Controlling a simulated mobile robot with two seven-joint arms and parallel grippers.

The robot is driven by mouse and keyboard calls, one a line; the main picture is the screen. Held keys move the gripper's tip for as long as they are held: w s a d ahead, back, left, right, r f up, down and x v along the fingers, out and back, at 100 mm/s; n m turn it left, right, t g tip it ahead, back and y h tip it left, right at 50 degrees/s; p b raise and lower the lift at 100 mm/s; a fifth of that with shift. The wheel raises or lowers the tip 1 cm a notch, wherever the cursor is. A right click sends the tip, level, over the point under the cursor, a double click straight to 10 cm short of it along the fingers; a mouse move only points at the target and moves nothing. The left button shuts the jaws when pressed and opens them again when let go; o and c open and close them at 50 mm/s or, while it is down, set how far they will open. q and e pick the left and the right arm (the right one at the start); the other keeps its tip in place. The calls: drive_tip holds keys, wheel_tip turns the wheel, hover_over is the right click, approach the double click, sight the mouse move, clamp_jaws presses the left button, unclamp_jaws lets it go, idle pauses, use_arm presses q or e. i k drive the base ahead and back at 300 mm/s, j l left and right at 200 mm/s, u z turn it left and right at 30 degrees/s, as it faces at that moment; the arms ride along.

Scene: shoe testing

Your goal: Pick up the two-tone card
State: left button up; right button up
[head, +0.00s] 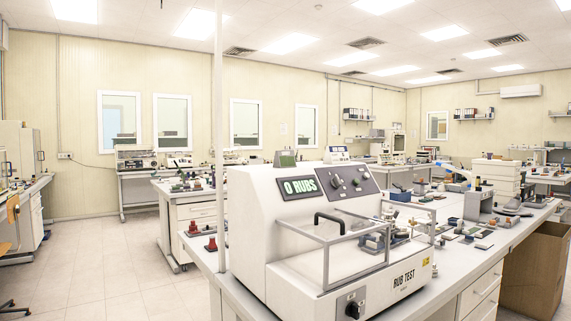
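I cannot pick out the two-tone card for sure. Several small flat pieces (484,245) lie on the white bench (433,272) to the right of the rub test machine, too small to tell whether one is two-toned. Neither of my grippers is in the head view.
A large white rub test machine (262,225) with a display reading "0 RUBS" and a metal guard rail fills the near bench. Red weights (211,244) stand at its left. A brown box (534,268) is at the bench's right. Open floor (95,270) lies left.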

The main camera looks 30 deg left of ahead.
sight(283, 159)
drive_tip(key=i+l+u, duration=0.35)
drive_tip(key=i+l, duration=0.35)
drive_tip(key=l, duration=0.1)
